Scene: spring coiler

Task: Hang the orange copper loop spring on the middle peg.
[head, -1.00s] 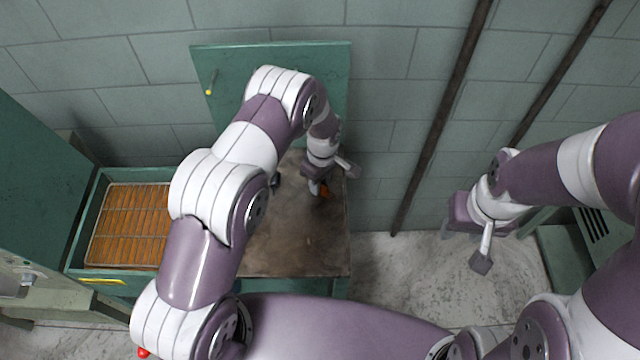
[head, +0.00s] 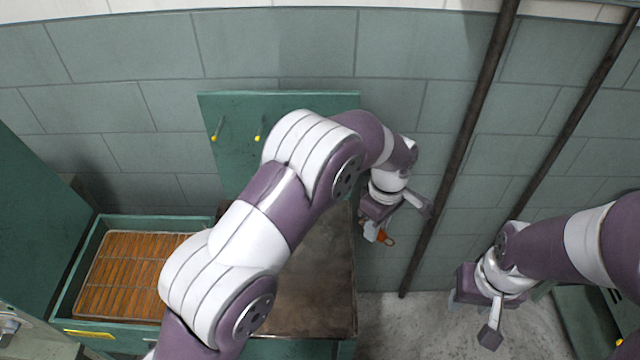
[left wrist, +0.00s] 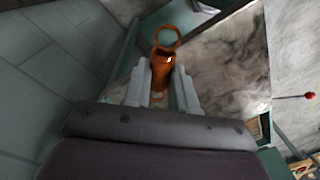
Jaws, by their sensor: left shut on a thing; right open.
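The orange copper loop spring (head: 387,239) is held in my left gripper (head: 377,232), right of the table. In the left wrist view the spring (left wrist: 163,70) stands between the two fingers (left wrist: 160,92), with its round loop beyond the fingertips. The green peg board (head: 232,160) is on the wall, left of this gripper. Two yellow-tipped pegs show, a left one (head: 215,134) and another (head: 259,134) to its right. My left arm covers the board's right part, so any further peg is hidden. My right gripper (head: 472,316) is open and empty at the right.
A green tray (head: 62,305) with rows of orange springs stands at the lower left. The brown table top (head: 325,295) is partly covered by my left arm. Dark pipes (head: 455,165) run down the wall between my two grippers.

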